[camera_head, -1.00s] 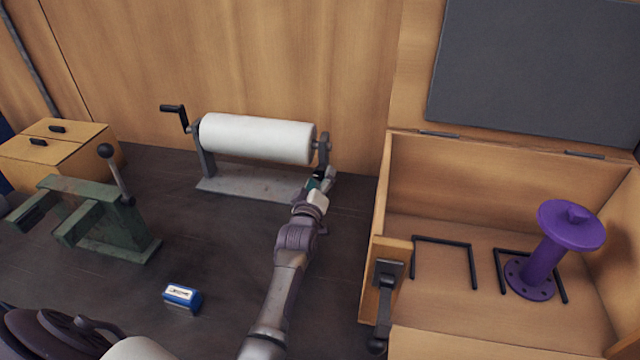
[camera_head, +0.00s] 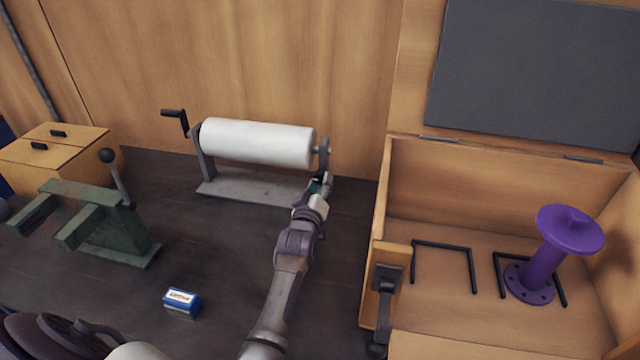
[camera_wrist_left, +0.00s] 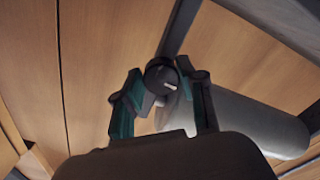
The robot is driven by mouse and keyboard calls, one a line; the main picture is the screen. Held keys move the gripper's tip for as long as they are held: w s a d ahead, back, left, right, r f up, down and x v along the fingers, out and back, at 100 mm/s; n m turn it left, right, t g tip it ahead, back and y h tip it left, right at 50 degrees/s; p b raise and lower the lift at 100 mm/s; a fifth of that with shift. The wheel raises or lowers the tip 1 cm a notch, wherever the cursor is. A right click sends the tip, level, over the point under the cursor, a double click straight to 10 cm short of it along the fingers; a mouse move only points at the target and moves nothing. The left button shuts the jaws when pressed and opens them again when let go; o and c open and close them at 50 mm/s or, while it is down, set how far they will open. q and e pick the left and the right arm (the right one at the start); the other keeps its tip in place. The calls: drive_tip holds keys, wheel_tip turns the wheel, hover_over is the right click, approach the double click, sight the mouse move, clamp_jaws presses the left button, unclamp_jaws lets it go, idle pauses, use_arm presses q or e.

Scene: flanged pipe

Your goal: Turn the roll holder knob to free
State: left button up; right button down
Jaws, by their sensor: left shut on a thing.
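The roll holder (camera_head: 245,188) stands at the back with a white roll (camera_head: 258,141) across it. Its right post carries the dark round knob, which shows in the left wrist view (camera_wrist_left: 162,76) with a short white mark on its face. My left gripper (camera_head: 319,185) is at the lower right end of the holder. In the left wrist view its two green-and-dark fingers (camera_wrist_left: 165,92) stand on either side of the knob, shut on it. The gripper hides most of the knob in the head view. My right gripper is not in view.
A black crank (camera_head: 174,116) is on the holder's left end. A green clamp stand (camera_head: 105,240) and a small blue box (camera_head: 182,300) are to the left. An open wooden crate (camera_head: 378,225) with a purple flanged pipe (camera_head: 549,255) stands right. The floor between is clear.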

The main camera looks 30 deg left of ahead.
use_arm(q)
drive_tip(key=m, duration=0.4)
drive_tip(key=shift+p, duration=0.3)
drive_tip(key=m, duration=0.4)
drive_tip(key=shift+a+f, duration=0.1)
drive_tip(key=shift+a, duration=0.05)
drive_tip(key=m, duration=0.4)
drive_tip(key=shift+s+a+m, duration=0.1)
drive_tip(key=shift+m, duration=0.2)
drive_tip(key=shift+m+b, duration=0.4)
drive_tip(key=shift+m, duration=1.6)
drive_tip(key=o, duration=1.1)
drive_tip(key=shift+o, duration=0.2)
